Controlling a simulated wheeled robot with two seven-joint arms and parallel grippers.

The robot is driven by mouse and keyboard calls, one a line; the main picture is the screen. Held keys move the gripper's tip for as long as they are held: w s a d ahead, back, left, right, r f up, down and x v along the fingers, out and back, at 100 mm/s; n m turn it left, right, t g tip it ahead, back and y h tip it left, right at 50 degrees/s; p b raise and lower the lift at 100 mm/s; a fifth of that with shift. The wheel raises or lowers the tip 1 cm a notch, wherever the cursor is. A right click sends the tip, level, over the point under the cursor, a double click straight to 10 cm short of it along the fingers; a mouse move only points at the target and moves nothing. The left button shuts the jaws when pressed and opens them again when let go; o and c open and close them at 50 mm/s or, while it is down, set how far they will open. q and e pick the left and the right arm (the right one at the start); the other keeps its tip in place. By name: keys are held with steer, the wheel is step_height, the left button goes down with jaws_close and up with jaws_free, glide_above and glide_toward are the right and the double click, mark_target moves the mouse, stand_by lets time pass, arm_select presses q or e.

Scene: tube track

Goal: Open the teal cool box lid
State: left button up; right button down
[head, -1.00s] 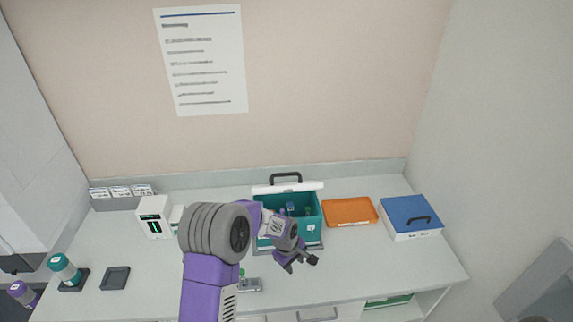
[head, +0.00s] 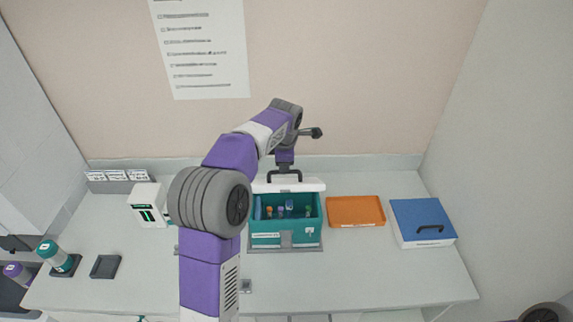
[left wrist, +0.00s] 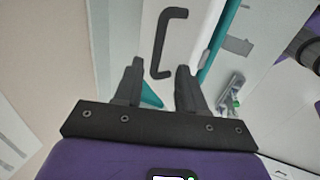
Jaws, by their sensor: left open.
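The teal cool box (head: 272,238) stands on the counter, and its white lid (head: 300,186) is raised at the back edge, so the inside with several small coloured items shows. A black handle (head: 284,177) sits on the lid. My left gripper (head: 285,167) is above the lid at the handle, pointing down. In the left wrist view, its two dark fingers (left wrist: 158,80) are apart with nothing gripped. The handle (left wrist: 161,42) lies just beyond the fingertips, on the white lid (left wrist: 190,40). My right gripper is not in view.
An orange tray (head: 355,211) and a blue-lidded box (head: 424,217) stand right of the cool box. A white device (head: 147,204) and a dark square holder (head: 105,267) are to the left. The wall is close behind the lid. The right front counter is clear.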

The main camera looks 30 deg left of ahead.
arm_select(q)
glide_above(285, 182)
step_height(285, 182, down, 4)
steer(key=shift+s+d+f, duration=0.1)
steer(key=shift+s+d, duration=0.05)
steer(key=shift+s+f, duration=0.15)
jaws_close()
